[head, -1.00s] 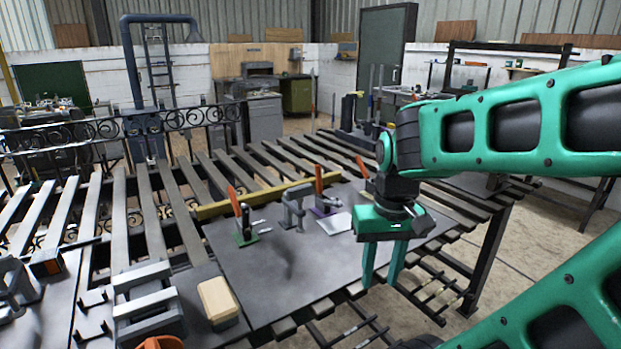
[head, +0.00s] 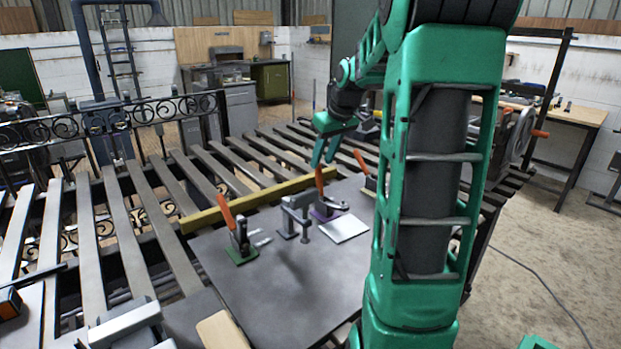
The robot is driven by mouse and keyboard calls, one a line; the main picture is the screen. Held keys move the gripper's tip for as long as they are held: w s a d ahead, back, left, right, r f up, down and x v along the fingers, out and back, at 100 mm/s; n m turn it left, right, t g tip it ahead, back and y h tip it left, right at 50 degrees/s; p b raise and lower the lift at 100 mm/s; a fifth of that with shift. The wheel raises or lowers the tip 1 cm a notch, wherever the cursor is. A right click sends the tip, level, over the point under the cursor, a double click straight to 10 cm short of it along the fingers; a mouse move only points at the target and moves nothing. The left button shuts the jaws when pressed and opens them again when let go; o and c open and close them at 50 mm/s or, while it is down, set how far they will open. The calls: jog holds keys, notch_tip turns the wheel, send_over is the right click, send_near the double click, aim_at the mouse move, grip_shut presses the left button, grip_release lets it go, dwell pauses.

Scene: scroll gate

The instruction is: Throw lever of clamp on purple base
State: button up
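The clamp on the purple base (head: 323,214) stands on the dark metal plate (head: 283,290). Its orange lever (head: 319,182) points up, close to upright. My gripper (head: 324,163) is just above the lever's top in the picture. Its two green fingers point down with a gap between them. I cannot tell whether the lever's tip touches a finger or how far apart they are in depth. A white sheet (head: 343,228) lies in front of the purple base.
A clamp on a green base (head: 240,254) stands to the left, its orange lever up. A grey C-clamp (head: 288,216) stands between them. A yellow bar (head: 255,200) runs behind the clamps.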

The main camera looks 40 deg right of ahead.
aim_at(316, 177)
jog(key=x, duration=0.8)
jog(key=shift+a+f, duration=0.2)
jog(key=shift+c, duration=0.4)
grip_shut()
